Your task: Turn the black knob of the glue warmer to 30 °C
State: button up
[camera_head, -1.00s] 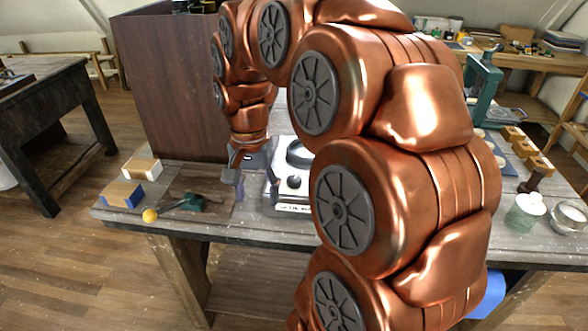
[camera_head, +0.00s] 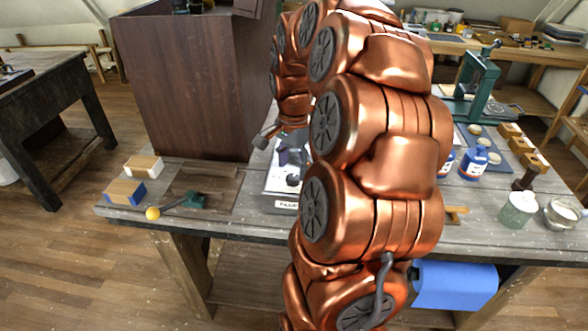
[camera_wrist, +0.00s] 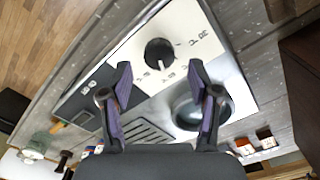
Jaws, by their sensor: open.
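The glue warmer (camera_wrist: 133,40) has a white front panel with a round black knob (camera_wrist: 159,52) and printed marks around it. A dark round pot (camera_wrist: 187,108) and a slotted grille sit behind the panel. My gripper (camera_wrist: 160,68) is open, its two purple-padded fingers apart over the warmer, with the knob in line between and just beyond the tips. I see no contact. In the head view the warmer (camera_head: 281,188) is partly hidden by my gripper (camera_head: 289,163) and arm.
A tall brown cabinet (camera_head: 180,85) stands behind.

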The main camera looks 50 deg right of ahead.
aim_at(293, 179)
jog(key=shift+f+p, duration=0.3)
jog(key=shift+f, duration=1.1)
jog(key=shift+c, duration=0.2)
jog(key=c, duration=1.1)
